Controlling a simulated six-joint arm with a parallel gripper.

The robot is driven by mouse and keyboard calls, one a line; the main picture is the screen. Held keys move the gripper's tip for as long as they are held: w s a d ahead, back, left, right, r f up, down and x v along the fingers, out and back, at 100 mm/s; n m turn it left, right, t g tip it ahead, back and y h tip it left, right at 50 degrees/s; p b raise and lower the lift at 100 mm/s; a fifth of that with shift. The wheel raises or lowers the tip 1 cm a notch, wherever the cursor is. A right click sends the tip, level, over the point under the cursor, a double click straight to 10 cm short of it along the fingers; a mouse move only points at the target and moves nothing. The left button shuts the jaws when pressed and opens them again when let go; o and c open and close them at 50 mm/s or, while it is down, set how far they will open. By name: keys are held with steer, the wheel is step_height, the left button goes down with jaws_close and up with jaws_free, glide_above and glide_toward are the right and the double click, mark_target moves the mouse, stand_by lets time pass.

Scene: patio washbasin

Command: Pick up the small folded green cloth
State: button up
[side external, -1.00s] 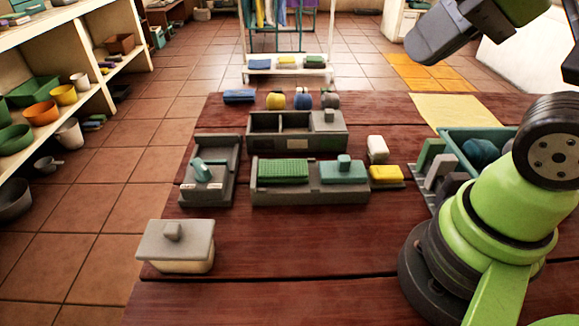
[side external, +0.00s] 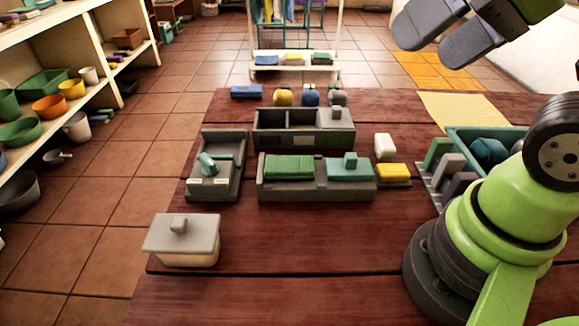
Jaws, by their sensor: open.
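A green ribbed folded piece (side external: 289,167), which looks like the cloth, lies in the left part of a grey divided box (side external: 318,195) near the middle of the table. The right part of that box carries a teal lid with a knob (side external: 349,170). Another small green piece (side external: 321,58) lies on the low white rack behind the table; I cannot tell if it is cloth. My gripper (side external: 438,42) is open and empty at the upper right, high above the table and well apart from the green piece. Its two grey fingers point down and left.
A second grey box (side external: 262,142) stands just behind, and a grey tray with a teal-handled tool (side external: 209,191) is at left. A lidded beige box (side external: 181,252) sits front left. A yellow sponge (side external: 392,172) and teal crate (side external: 480,131) are at right. The front middle is clear.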

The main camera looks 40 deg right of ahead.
steer(key=n+g+h, duration=0.2)
steer(key=n+g, duration=0.5)
steer(key=n, duration=0.6)
glide_above(289, 163)
step_height(289, 163, down, 22)
steer(key=shift+d+r, duration=0.15)
steer(key=shift+r, duration=0.05)
step_height(289, 163, down, 6)
steer(key=shift+s+r, duration=0.1)
steer(key=c, duration=1)
